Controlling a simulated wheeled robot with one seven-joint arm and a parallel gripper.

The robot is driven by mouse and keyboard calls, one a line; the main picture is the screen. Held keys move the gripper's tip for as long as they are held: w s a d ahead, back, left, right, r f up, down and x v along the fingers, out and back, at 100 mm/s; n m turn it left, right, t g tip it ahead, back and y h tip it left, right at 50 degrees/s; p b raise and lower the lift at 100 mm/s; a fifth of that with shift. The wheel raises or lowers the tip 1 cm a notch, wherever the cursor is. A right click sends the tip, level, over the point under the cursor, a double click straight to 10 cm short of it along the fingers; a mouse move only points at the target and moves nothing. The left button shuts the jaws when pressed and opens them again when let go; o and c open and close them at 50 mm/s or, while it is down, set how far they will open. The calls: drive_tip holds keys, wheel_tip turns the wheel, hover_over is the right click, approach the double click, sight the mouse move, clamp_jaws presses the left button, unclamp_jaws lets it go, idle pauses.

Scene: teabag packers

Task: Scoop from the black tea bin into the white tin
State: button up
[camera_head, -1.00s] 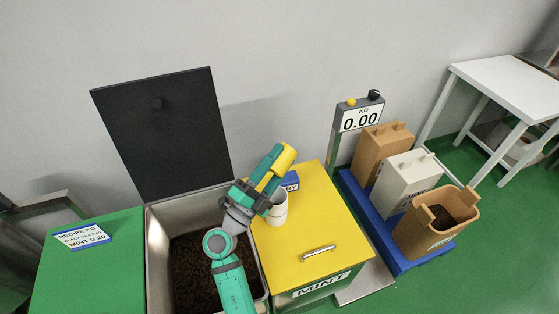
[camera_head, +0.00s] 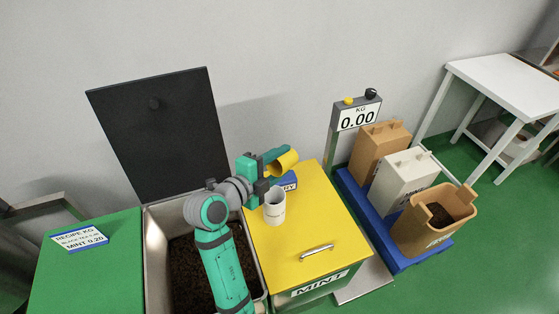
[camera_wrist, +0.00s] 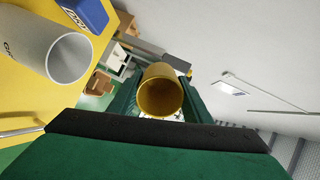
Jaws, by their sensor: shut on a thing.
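The black tea bin (camera_head: 151,240) stands open, with its black lid (camera_head: 160,130) raised against the wall and dark loose tea inside. My gripper (camera_head: 270,161) is shut on a yellow scoop (camera_head: 287,163), above the back of the yellow bin lid. The wrist view shows the scoop (camera_wrist: 160,95) between the fingers, mouth toward the camera; I see no tea in it. A white cylindrical tin (camera_head: 275,208) stands upright on the yellow lid, just below the gripper in the picture. It also shows in the wrist view (camera_wrist: 45,50), with its inside partly visible.
The yellow mint bin (camera_head: 290,240) is closed, with a small blue box (camera_head: 288,183) on it. A scale display (camera_head: 358,118) reads 0.00. Several containers stand on a blue platform (camera_head: 405,265) at right. A recipe card (camera_head: 80,237) lies on the green lid at left.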

drive_tip(key=shift+w+g+y, duration=0.15)
drive_tip(key=shift+g+y, duration=0.45)
drive_tip(key=shift+g, duration=0.2)
drive_tip(key=g+y, duration=0.3)
drive_tip(key=shift+g+y, duration=0.3)
drive_tip(key=shift+g, duration=0.1)
drive_tip(key=shift+r, duration=0.2)
drive_tip(key=shift+a+f+g+y, duration=0.1)
drive_tip(key=shift+a+g+y, duration=0.05)
drive_tip(key=shift+g+y, duration=0.3)
drive_tip(key=shift+r+g+y, duration=0.25)
drive_tip(key=shift+g+y, duration=0.1)
drive_tip(key=shift+g, duration=0.1)
drive_tip(key=shift+r, duration=0.1)
drive_tip(key=shift+s+r+g+y, duration=0.2)
drive_tip(key=shift+r+g+y, duration=0.05)
drive_tip(key=shift+g+y, duration=0.35)
drive_tip(key=shift+s+r+g+y, duration=0.2)
drive_tip(key=shift+g+y, duration=0.3)
drive_tip(key=shift+g, duration=0.2)
